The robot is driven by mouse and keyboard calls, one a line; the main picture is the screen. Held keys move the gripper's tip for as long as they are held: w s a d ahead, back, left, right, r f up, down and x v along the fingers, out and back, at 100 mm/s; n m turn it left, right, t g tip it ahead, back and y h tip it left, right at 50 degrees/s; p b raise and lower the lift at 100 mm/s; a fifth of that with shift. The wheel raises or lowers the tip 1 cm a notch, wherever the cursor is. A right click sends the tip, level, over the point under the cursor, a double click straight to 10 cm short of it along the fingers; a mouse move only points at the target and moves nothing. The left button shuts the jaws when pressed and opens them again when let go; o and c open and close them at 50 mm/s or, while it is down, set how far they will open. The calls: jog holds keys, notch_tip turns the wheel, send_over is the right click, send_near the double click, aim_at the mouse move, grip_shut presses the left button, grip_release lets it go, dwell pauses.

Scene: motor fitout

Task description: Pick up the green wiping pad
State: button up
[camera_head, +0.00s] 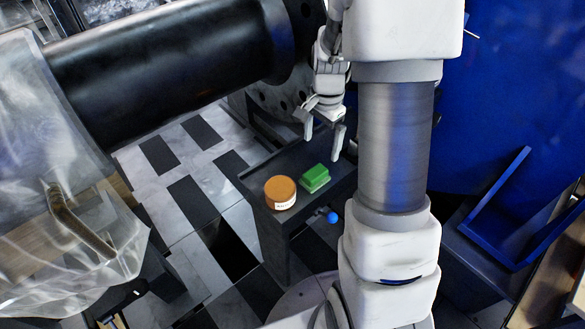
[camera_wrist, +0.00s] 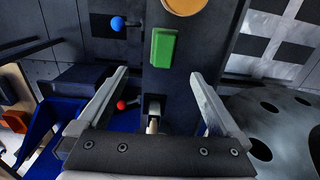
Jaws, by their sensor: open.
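The green wiping pad (camera_head: 315,178) is a small green block lying on the dark narrow stand (camera_head: 264,192), to the right of an orange-lidded jar. It also shows in the wrist view (camera_wrist: 163,48), ahead of the fingertips and roughly between their lines. My gripper (camera_head: 324,142) is open and empty, above the stand and beyond the pad in the head view. In the wrist view my gripper (camera_wrist: 160,75) has its two fingers spread wide, apart from the pad.
The orange-lidded jar (camera_head: 280,192) stands close beside the pad. A blue ball knob (camera_head: 332,217) sticks out from the stand's side. A large black cylinder (camera_head: 170,55) hangs at upper left. A flange with holes (camera_wrist: 275,125) is right of my gripper in the wrist view.

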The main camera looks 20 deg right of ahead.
jog(key=f, duration=0.1)
jog(key=b, duration=0.3)
send_over(316, 172)
jog(key=f, duration=0.6)
jog(key=shift+s+f, duration=0.3)
jog(key=shift+w+f+b, duration=0.2)
jog(key=shift+f+b, duration=0.35)
jog(key=shift+f, duration=0.95)
jog(key=shift+w+f+b, duration=0.2)
jog(key=shift+f+b, duration=0.35)
jog(key=shift+f, duration=0.9)
jog(key=shift+c, duration=0.2)
jog(key=shift+r, duration=0.1)
jog(key=c, duration=1.4)
